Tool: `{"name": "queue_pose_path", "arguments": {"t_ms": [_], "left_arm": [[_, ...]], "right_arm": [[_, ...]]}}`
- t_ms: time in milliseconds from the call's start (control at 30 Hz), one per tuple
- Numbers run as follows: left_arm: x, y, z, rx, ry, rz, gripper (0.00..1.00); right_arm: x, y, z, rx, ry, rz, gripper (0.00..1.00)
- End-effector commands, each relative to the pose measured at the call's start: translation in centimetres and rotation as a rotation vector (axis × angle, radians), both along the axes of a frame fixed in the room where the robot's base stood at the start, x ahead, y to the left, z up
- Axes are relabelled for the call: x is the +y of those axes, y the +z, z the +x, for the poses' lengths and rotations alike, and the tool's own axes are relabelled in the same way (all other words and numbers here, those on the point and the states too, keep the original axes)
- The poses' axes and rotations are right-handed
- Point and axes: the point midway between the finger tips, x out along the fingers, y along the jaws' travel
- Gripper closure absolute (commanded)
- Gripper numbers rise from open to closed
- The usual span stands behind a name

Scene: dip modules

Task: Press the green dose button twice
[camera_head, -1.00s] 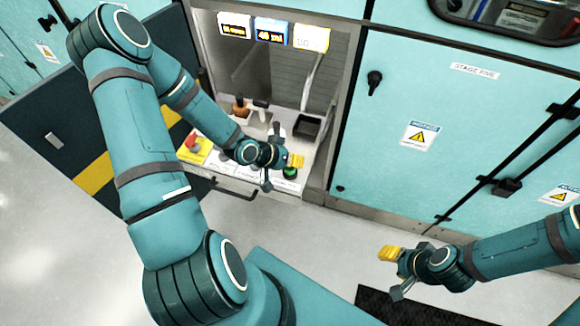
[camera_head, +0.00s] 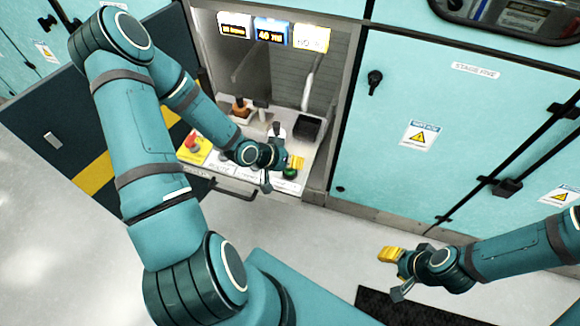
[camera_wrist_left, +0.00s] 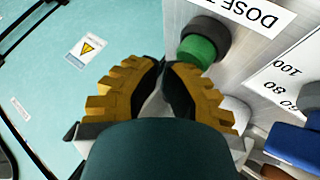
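The green dose button (camera_head: 289,173) sits in a dark collar on the light panel of the open bay. In the left wrist view the green button (camera_wrist_left: 197,50) lies just beyond my fingertips, beside a label reading "DOSE". My left gripper (camera_head: 297,162) is close above and beside the button, and its yellow-padded fingers (camera_wrist_left: 163,68) look shut with nothing between them. I cannot tell whether the fingertips touch the button. My right gripper (camera_head: 390,254) is at the lower right, away from the panel, and its yellow fingers look shut and empty.
A red stop button (camera_head: 193,141) on a yellow plate is at the panel's left. A blue knob (camera_wrist_left: 297,143) beside a numbered scale is right of the dose button in the wrist view. Several small displays (camera_head: 270,32) hang above. A black tray (camera_head: 308,127) lies behind.

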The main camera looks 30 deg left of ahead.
Motion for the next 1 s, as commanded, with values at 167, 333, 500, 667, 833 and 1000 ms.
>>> {"name": "queue_pose_path", "arguments": {"t_ms": [167,333,500,667,833,1000], "left_arm": [[-0.01,-0.27,-0.02,0.001,0.000,-0.001,1.00],[0.00,-0.46,-0.03,0.001,0.000,-0.001,1.00],[0.00,-0.65,-0.04,0.001,0.000,-0.001,1.00],[-0.01,-0.64,-0.05,0.002,0.000,-0.001,1.00],[-0.01,-0.60,-0.05,0.002,0.000,-0.001,1.00],[-0.02,0.01,-0.06,0.002,0.000,-0.001,1.00]], "right_arm": [[0.00,-0.17,0.00,0.000,0.000,0.000,0.53],[0.01,-0.30,0.00,0.000,0.000,0.000,0.53],[0.00,-0.42,0.00,0.000,0.000,0.000,0.53],[0.00,-0.41,0.00,0.000,0.000,0.000,0.53],[0.00,-0.36,0.00,0.000,0.000,0.000,0.53],[0.00,0.23,0.00,0.000,0.000,0.000,0.53]]}}
